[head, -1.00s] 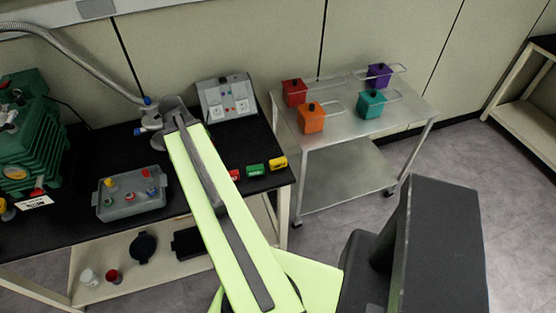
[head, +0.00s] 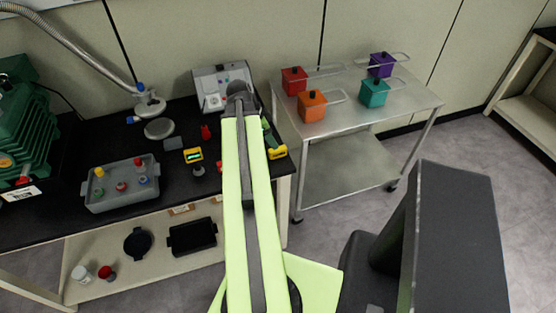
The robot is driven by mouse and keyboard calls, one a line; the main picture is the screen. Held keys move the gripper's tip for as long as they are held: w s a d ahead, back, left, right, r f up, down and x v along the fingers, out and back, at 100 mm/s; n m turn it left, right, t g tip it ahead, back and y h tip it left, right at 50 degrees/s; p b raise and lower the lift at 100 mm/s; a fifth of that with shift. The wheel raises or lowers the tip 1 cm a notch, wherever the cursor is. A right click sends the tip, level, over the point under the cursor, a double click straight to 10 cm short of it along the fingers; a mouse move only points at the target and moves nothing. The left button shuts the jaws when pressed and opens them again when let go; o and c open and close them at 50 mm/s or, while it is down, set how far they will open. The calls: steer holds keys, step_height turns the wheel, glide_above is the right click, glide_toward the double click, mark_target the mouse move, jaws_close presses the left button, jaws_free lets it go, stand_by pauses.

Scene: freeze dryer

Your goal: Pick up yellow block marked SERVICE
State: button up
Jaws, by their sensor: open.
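A small yellow block (head: 277,153) lies near the right end of the black bench top, just right of my light green arm. A sliver of red shows left of the arm.
A grey tray (head: 107,205) with coloured stoppers stands at left. A yellow-framed meter (head: 193,155) and a control box (head: 213,88) stand left of the arm. A steel cart (head: 345,118) with red, orange, teal and purple boxes stands right of the bench.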

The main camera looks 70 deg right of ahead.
mark_target(277, 150)
steer(key=b+x, duration=0.1)
steer(key=x, duration=0.2)
steer(key=shift+w+a, duration=0.1)
steer(key=shift+w, duration=0.05)
steer(key=shift+f+b, duration=0.35)
steer(key=shift+b, duration=0.1)
steer(key=shift+s+r, duration=0.1)
steer(key=shift+s, duration=0.1)
steer(key=b+x, duration=0.4)
steer(key=x, duration=0.1)
steer(key=shift+w+b, duration=0.3)
steer(key=shift+s+d+f, duration=0.1)
steer(key=shift+d+f, duration=0.15)
steer(key=shift+r, duration=0.2)
jaws_close()
